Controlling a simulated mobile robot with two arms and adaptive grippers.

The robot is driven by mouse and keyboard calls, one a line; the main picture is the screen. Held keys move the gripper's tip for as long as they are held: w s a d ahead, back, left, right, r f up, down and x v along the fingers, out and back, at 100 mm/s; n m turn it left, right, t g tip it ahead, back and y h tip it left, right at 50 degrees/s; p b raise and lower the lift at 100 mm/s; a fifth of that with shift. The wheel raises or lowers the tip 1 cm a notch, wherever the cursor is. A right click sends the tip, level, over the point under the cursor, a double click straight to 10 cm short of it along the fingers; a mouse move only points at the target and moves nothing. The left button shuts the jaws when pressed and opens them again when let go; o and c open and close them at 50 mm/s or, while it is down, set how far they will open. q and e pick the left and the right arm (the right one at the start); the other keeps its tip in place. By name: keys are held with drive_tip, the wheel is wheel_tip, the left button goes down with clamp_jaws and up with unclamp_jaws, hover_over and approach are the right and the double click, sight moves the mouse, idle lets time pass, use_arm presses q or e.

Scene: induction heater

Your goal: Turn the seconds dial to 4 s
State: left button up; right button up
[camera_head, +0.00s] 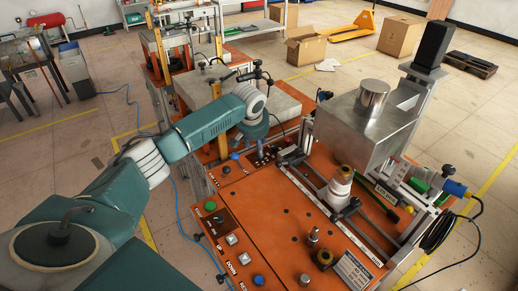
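My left arm comes in from the lower left, and its wrist is bent down over the far left part of the orange machine top (285,215). My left gripper (252,140) points down at a small dark control panel (264,157) there. The gripper covers part of that panel, and its fingers are too small and hidden to tell open from shut. I cannot make out the seconds dial or its setting; it may be behind the gripper. I cannot tell whether the gripper touches anything. My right gripper is not in view.
A blue button (234,156) and a green button (210,206) sit on the left edge. A metal box (355,135) with a cylinder (371,98) on top stands at the right. A white stacked fixture (340,186) is mid-table.

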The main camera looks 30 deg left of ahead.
use_arm(q)
drive_tip(key=x, duration=0.3)
drive_tip(key=shift+w+f, duration=0.2)
drive_tip(key=shift+w, duration=0.05)
drive_tip(key=shift+x, duration=1.1)
drive_tip(key=shift+c, duration=0.8)
clamp_jaws()
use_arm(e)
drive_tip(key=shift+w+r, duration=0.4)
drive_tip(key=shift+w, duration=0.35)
